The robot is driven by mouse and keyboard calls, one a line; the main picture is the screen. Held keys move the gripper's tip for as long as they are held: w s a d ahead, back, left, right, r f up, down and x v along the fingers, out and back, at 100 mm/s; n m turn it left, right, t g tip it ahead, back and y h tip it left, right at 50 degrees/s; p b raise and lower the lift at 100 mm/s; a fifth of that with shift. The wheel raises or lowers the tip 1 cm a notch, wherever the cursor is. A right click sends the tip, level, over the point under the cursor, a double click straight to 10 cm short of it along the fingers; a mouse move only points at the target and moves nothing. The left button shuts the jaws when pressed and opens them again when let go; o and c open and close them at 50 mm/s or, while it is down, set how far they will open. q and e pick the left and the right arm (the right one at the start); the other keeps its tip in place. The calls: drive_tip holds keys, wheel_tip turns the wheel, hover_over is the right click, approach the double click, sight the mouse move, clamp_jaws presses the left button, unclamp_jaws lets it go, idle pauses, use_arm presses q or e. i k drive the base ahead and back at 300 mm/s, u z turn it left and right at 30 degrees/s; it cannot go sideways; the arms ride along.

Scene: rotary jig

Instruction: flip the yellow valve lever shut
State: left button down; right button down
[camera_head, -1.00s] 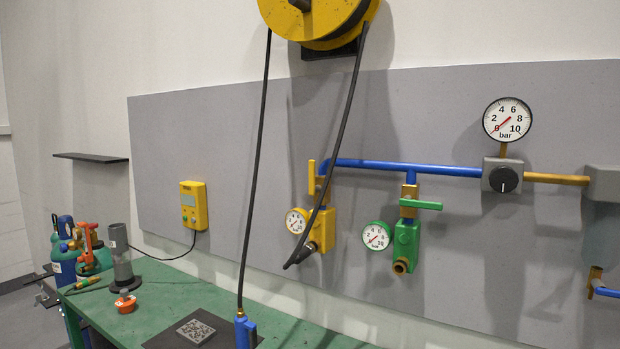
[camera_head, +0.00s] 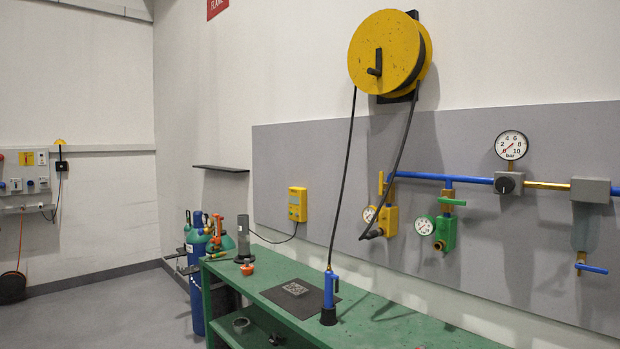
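The yellow valve (camera_head: 388,220) is mounted on the grey wall panel, below the left end of the blue pipe. Its yellow lever (camera_head: 381,184) stands upright, in line with the valve body. A small round gauge (camera_head: 369,214) sits at its left, and a dark hose end meets its lower left. The green valve (camera_head: 445,232) is to its right, with its green lever (camera_head: 452,201) lying horizontal. Neither of my grippers shows in the head view, so their state is hidden.
A green workbench (camera_head: 384,318) runs below the panel, with a blue torch-like tool (camera_head: 330,290) standing on it. A black hose hangs from the yellow reel (camera_head: 385,52) in front of the panel. Gas cylinders (camera_head: 197,262) stand at the bench's left end.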

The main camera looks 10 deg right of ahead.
sight(381, 191)
drive_tip(key=u, duration=0.75)
drive_tip(key=i, duration=1.8)
drive_tip(key=z, duration=0.9)
